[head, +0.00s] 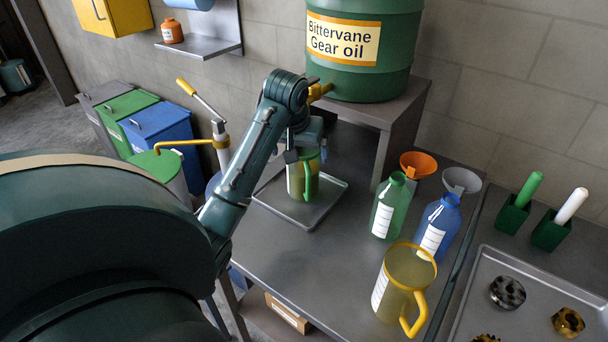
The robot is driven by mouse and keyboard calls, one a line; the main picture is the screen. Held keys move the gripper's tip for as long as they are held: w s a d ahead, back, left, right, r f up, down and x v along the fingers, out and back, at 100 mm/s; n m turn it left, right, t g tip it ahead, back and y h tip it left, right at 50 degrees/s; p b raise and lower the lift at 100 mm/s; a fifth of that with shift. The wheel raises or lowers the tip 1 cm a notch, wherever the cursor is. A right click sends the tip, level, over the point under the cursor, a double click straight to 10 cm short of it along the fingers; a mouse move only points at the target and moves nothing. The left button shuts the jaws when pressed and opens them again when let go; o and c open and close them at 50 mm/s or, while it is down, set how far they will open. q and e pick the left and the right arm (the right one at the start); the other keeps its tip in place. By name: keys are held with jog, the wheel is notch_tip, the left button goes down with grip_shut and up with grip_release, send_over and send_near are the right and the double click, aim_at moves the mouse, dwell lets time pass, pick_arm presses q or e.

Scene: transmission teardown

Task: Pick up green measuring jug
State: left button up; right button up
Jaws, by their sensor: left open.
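The green measuring jug (296,184) has a pale see-through body with a green rim and a green handle at its right. It stands upright on a shallow metal tray (330,208), near the yellow tap of the gear oil drum (358,72). My left gripper (293,157) is open and comes down over the jug's upper part. The gripper and wrist hide part of the jug's rim. I cannot tell whether the fingers touch the jug. My right gripper is not in view.
The drum rests on a raised stand (398,120) just behind the tray. A green bottle (386,210), a blue bottle (437,226) and a yellow-rimmed jug (403,281) stand to the right. Farther right is a parts tray (490,265). The bench's front middle is clear.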

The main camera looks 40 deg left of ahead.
aim_at(301, 161)
pick_arm(q)
jog(key=x, duration=0.5)
jog(key=shift+c, duration=0.4)
jog(key=shift+w+r, duration=0.1)
jog(key=c, duration=1.9)
